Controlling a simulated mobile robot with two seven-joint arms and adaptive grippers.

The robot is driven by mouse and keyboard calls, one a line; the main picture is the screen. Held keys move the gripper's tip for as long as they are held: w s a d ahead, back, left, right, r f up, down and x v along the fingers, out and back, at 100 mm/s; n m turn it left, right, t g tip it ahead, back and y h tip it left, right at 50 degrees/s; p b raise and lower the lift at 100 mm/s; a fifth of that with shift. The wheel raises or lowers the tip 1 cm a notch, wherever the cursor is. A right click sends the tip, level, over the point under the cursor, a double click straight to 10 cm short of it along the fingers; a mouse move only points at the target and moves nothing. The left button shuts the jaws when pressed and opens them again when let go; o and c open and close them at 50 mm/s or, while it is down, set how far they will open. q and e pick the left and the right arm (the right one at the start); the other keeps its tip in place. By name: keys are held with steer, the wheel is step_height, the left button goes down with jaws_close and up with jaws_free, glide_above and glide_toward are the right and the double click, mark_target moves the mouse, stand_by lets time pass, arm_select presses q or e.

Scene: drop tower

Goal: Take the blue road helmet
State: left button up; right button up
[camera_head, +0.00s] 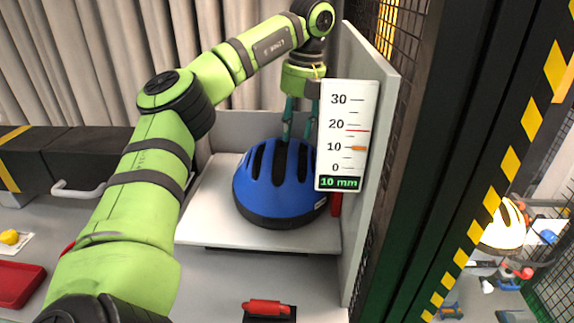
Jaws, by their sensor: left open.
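The blue road helmet (268,196) with dark vents sits on a white platform (205,225) inside the tower. My left gripper (298,138) points down at the helmet's top from behind and is open. Its fingertips are at or just above the shell; I cannot tell if they touch it. The scale sign partly hides the gripper's right side. My right gripper is not in view.
A white scale sign (345,135) reading 10 mm stands right of the helmet, by a pale side panel (383,130). A black post with yellow stripes (510,160) bounds the right. A red-topped block (267,308) is in front, and a red tray (18,284) lies left.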

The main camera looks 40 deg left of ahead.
mark_target(291, 145)
arm_select(q)
steer(key=f, duration=0.2)
steer(key=shift+s+a+f, duration=0.2)
steer(key=shift+s+f, duration=0.15)
steer(key=f, duration=0.3)
steer(key=shift+w+a, duration=0.25)
steer(key=shift+a, duration=0.05)
steer(key=shift+s, duration=0.1)
steer(key=c, duration=0.6)
jaws_close()
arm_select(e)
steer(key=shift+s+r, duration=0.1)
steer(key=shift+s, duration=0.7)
